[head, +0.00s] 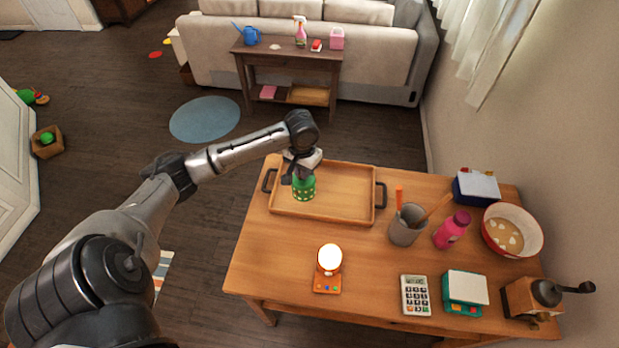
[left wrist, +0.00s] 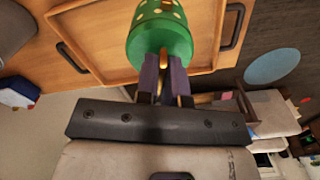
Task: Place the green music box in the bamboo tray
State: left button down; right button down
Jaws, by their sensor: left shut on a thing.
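The green music box (head: 303,188) has yellow dots and a round body. It is over the left part of the bamboo tray (head: 345,213) in the head view. My left gripper (head: 299,172) is shut on it from above. In the left wrist view the music box (left wrist: 160,35) is between the fingertips (left wrist: 164,68), with the tray (left wrist: 100,45) behind it. I cannot tell whether the music box touches the tray floor. The tray lies on the wooden table with dark handles at its left and right ends. My right gripper is not in view.
Right of the tray stand a grey cup with utensils (head: 406,228), a pink bottle (head: 452,231) and a bowl (head: 512,230). Nearer are a glowing lamp (head: 329,262), a calculator (head: 414,295), a teal-and-white device (head: 465,290) and a grinder (head: 533,298). The rest of the tray is clear.

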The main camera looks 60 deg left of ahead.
pick_arm(q)
jog(key=w+a+f, duration=0.4)
jog(key=a+f, duration=0.4)
jog(key=f, duration=0.1)
jog(key=shift+f+b, duration=0.2)
jog(key=shift+b, duration=0.2)
jog(key=c, duration=1.7)
grip_release()
jog(key=shift+f, duration=0.15)
jog(key=o, duration=0.5)
jog(key=shift+c, duration=0.2)
notch_tip(320, 180, up, 12)
jog(key=shift+p, duration=0.3)
